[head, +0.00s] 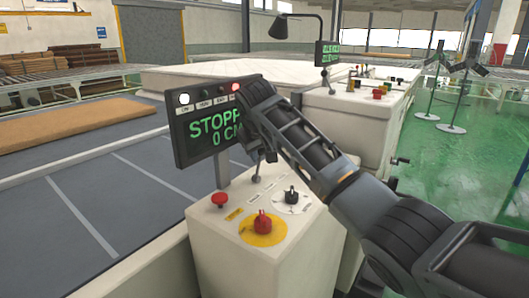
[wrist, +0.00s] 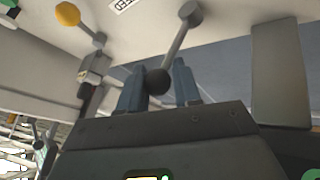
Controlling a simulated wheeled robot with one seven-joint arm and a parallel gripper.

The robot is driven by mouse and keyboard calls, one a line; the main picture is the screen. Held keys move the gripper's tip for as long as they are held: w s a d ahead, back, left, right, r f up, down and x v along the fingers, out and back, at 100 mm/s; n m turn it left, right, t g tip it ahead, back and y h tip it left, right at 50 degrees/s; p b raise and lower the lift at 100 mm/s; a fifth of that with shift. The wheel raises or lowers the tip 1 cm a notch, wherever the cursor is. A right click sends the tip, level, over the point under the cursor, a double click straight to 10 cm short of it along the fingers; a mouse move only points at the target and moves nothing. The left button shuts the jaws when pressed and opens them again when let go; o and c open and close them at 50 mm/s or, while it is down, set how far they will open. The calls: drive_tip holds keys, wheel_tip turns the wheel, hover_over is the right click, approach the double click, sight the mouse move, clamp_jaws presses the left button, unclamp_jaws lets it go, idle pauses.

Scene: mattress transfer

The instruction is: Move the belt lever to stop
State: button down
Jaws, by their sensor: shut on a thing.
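The belt lever stands on the white control box (head: 265,265); in the head view only its lower stalk (head: 257,172) shows below my gripper (head: 264,155). In the wrist view its dark ball end (wrist: 157,81) sits between the two blue fingers of my gripper (wrist: 159,85), and its grey rod runs up and right to a round pivot. My gripper is shut on the ball. The display (head: 205,128) above the box reads "STOPP", partly hidden by my arm, and "0 CM". Its red lamp (head: 235,87) appears lit.
On the box are a red push button (head: 220,200), a red knob (head: 263,222) on a yellow disc and a black knob (head: 291,196). A grey belt (head: 70,200) with an orange-brown slab (head: 65,125) lies left. A white mattress (head: 220,78) lies behind. Green floor is open at right.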

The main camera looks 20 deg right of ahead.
drive_tip(key=shift+s+a+r+n+t+h, duration=0.15)
drive_tip(key=shift+s+a+t+h, duration=0.25)
drive_tip(key=shift+h, duration=0.2)
drive_tip(key=shift+s+a+n+t+h, duration=0.2)
drive_tip(key=shift+s+t+h, duration=0.1)
drive_tip(key=shift+t+h, duration=0.25)
drive_tip(key=c, duration=1.1)
unclamp_jaws()
drive_tip(key=shift+o, duration=1)
drive_tip(key=shift+a, duration=0.1)
drive_tip(key=shift+s+a+r, duration=0.15)
drive_tip(key=shift+a+r, duration=0.05)
drive_tip(key=v, duration=0.7)
drive_tip(key=shift+s, duration=0.15)
